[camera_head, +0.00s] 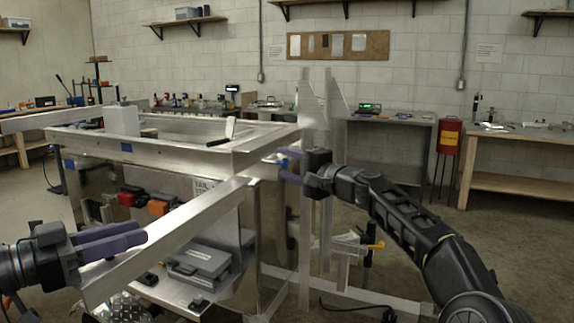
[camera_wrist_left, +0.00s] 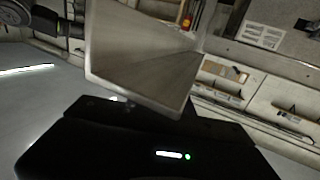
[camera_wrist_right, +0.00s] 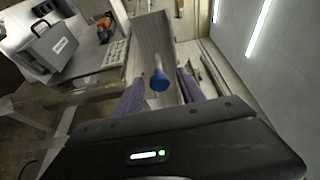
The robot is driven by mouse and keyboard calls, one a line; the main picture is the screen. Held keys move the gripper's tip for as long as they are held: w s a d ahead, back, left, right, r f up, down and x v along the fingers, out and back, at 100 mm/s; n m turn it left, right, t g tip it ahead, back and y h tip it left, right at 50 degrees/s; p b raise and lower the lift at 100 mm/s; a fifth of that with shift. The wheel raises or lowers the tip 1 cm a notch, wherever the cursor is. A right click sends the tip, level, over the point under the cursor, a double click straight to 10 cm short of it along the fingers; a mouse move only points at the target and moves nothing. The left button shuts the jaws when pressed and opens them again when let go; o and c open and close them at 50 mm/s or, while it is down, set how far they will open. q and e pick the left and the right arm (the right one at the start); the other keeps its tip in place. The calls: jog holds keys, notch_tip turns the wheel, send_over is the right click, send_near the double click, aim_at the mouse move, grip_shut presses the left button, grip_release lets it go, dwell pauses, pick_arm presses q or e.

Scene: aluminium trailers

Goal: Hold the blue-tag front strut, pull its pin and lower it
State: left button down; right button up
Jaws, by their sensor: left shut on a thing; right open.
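A long square aluminium strut (camera_head: 185,226) slopes from the lower left up to the trailer's near corner. My left gripper (camera_head: 140,236) is shut on it near its low end. The strut's metal fills the middle of the left wrist view (camera_wrist_left: 140,60); my left fingertips are hidden there. A blue-headed pin (camera_wrist_right: 159,80) sits against a flat metal member, between the purple fingers of my right gripper (camera_wrist_right: 160,92). The fingers are apart, one on each side of the knob. In the head view my right gripper (camera_head: 281,166) is at the trailer corner, partly covering the pin.
The aluminium trailer (camera_head: 165,150) carries blue tags (camera_head: 126,147) on its side. A grey case (camera_head: 198,265) lies on a low shelf beneath the strut. Tall clear metal posts (camera_head: 328,220) stand beside my right gripper. A red bin (camera_head: 448,137) is at the back right.

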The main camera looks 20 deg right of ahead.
jog(key=v, duration=1.2)
jog(key=shift+f, duration=0.1)
